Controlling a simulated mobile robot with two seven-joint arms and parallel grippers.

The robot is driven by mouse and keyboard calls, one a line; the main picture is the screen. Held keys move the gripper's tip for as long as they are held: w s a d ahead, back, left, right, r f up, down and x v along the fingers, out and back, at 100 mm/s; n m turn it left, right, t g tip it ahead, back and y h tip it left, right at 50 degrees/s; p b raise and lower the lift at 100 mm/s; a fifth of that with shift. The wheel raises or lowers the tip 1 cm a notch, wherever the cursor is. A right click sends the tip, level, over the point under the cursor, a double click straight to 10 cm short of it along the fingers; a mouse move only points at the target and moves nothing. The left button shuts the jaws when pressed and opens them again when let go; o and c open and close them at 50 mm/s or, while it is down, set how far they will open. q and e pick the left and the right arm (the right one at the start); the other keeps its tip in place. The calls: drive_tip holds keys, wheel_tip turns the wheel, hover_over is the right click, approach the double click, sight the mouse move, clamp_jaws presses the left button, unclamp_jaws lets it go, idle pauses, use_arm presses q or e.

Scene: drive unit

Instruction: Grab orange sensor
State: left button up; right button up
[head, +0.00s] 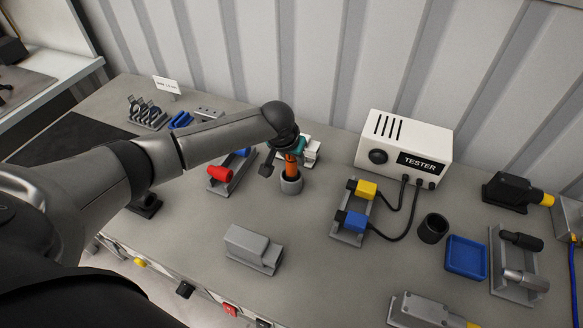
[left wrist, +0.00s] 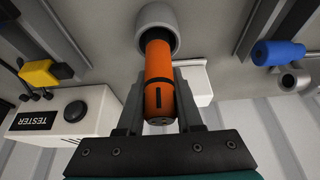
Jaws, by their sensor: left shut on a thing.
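The orange sensor (head: 291,164) is a cylinder with a dark band, standing in a round grey holder (head: 291,184) on the bench. In the left wrist view the orange sensor (left wrist: 158,80) has its far end inside the grey holder's ring (left wrist: 158,22). My left gripper (head: 288,158) is shut on the sensor, with one finger on each side of it in the wrist view. Part of the sensor is hidden by the gripper in the head view. My right gripper is not in view.
A rack with a red cylinder (head: 220,174) stands left of the holder. The white tester (head: 405,148) and its yellow plug (head: 366,189) and blue plug (head: 352,221) are to the right. A grey block (head: 252,247) sits in front. A blue tray (head: 466,257) is farther right.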

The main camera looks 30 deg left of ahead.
use_arm(q)
clamp_jaws()
drive_tip(key=shift+r, duration=0.1)
